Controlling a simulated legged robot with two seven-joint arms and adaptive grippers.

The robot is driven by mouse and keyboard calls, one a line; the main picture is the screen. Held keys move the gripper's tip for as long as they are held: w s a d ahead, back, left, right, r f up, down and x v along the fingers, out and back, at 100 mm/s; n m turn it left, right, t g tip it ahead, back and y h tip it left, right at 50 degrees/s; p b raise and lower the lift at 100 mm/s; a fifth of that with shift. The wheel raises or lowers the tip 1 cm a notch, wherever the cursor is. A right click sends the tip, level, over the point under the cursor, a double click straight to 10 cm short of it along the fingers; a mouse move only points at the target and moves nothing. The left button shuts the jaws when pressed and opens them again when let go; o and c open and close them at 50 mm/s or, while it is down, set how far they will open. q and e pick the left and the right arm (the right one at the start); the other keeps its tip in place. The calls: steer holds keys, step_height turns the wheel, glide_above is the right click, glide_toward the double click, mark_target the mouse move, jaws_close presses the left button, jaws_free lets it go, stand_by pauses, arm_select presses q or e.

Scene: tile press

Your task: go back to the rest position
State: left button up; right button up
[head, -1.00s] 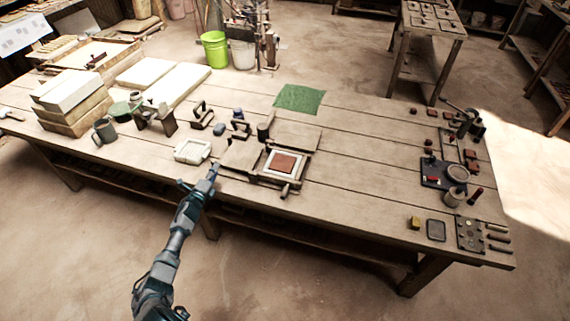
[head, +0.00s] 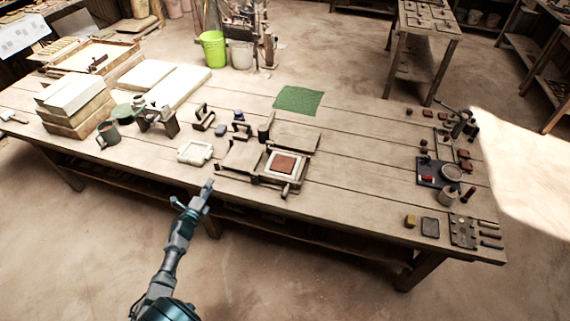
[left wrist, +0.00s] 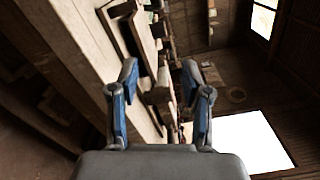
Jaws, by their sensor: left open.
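My left gripper (head: 193,198) is in front of the workbench's near edge in the head view, pointing toward the tile press. In the left wrist view its two blue-padded fingers (left wrist: 161,95) stand apart with nothing between them. The tile press (head: 283,168) sits on the bench with a reddish-brown tile (head: 284,164) in its pale square frame. The gripper is apart from the press, to its left and nearer to me. My right gripper is not in view.
The wooden workbench (head: 355,165) spans the view. A white mould (head: 195,152) lies left of the press, a green cloth (head: 298,100) behind it. Stacked blocks (head: 75,100) stand at left, small tools at right. Floor in front of the bench is clear.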

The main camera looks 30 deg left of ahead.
arm_select(q)
steer(key=s+d+f+n+g, duration=0.45)
steer(key=d+f, duration=0.35)
steer(key=f, duration=0.4)
steer(key=s+d+f+n+g, duration=0.3)
steer(key=s+d+f+n, duration=0.4)
steer(key=f, duration=0.6)
steer(key=s+d+f+n+g+h, duration=0.2)
steer(key=s+d+f+g, duration=0.2)
steer(key=s+d, duration=0.5)
steer(key=s+d+f+n+g+h, duration=0.2)
steer(key=s+d+f, duration=0.5)
steer(key=d, duration=1)
steer(key=s+n+g, duration=0.1)
steer(key=s+g, duration=0.1)
steer(key=s, duration=0.1)
steer(key=shift+s+d+f, duration=0.15)
steer(key=shift+s, duration=0.15)
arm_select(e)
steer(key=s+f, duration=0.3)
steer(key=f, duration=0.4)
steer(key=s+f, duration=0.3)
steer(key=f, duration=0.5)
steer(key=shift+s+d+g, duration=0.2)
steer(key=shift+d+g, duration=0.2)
arm_select(q)
steer(key=shift+g, duration=0.25)
